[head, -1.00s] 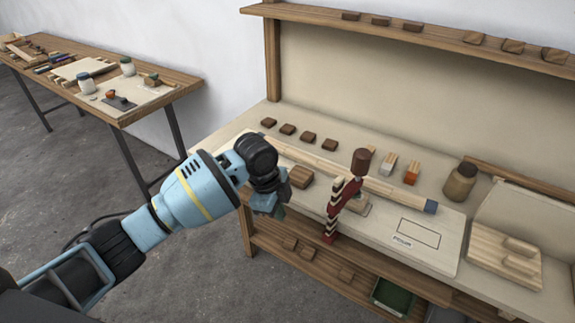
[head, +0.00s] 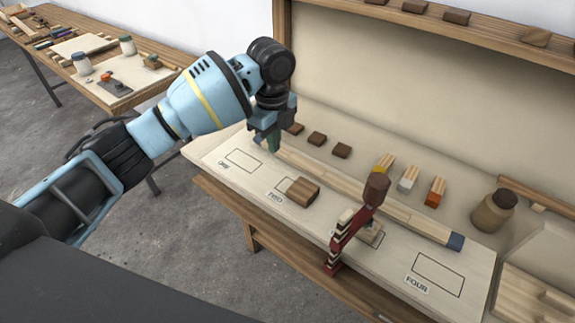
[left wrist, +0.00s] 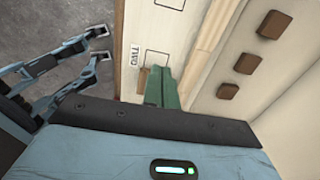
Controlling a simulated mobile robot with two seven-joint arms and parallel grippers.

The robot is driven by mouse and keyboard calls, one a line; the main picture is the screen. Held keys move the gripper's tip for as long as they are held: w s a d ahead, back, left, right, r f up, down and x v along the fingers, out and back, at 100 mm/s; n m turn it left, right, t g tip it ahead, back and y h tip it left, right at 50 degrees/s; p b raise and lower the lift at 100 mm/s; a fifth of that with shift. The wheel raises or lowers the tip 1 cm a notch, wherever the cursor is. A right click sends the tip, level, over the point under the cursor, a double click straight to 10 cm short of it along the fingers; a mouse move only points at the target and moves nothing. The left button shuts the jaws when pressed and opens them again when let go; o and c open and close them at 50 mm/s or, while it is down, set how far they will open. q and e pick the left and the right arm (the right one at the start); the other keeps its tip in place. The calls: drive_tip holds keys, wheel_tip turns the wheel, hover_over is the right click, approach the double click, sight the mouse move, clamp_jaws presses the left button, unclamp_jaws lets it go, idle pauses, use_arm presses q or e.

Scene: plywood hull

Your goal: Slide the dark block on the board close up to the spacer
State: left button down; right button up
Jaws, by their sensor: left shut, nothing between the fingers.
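The dark block (head: 303,191) is a brown wooden piece lying on the pale board (head: 225,178), partly over the outline marked TWO. It also shows in the left wrist view (left wrist: 143,82), partly hidden by my green fingers. My left gripper (head: 272,143) is shut and empty, behind and left of the block in the head view. In the left wrist view, its fingertips (left wrist: 162,70) appear right beside the block; contact is unclear. A pale wooden piece (head: 371,236), perhaps the spacer, sits at the red clamp, right of the block and partly hidden. My right gripper is not clearly seen.
The red clamp (head: 346,240) stands at the board's front edge. A long pale strip (head: 330,181) with a dark blue end runs behind the block. Several dark blocks (head: 317,138) and a jar (head: 493,210) stand farther back. The outline marked FOUR (head: 438,273) is empty.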

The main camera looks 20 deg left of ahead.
sight(285, 185)
use_arm(q)
wheel_tip(285, 185, down, 10)
drive_tip(key=shift+r, duration=0.15)
drive_tip(key=d, duration=0.1)
drive_tip(key=s+d, duration=0.1)
drive_tip(key=shift+d, duration=0.4)
drive_tip(key=shift+s+d+p, duration=0.2)
drive_tip(key=shift+d+p, duration=0.1)
drive_tip(key=shift+d, duration=0.2)
use_arm(e)
drive_tip(key=shift+w+r, duration=0.5)
drive_tip(key=shift+s+f, duration=0.1)
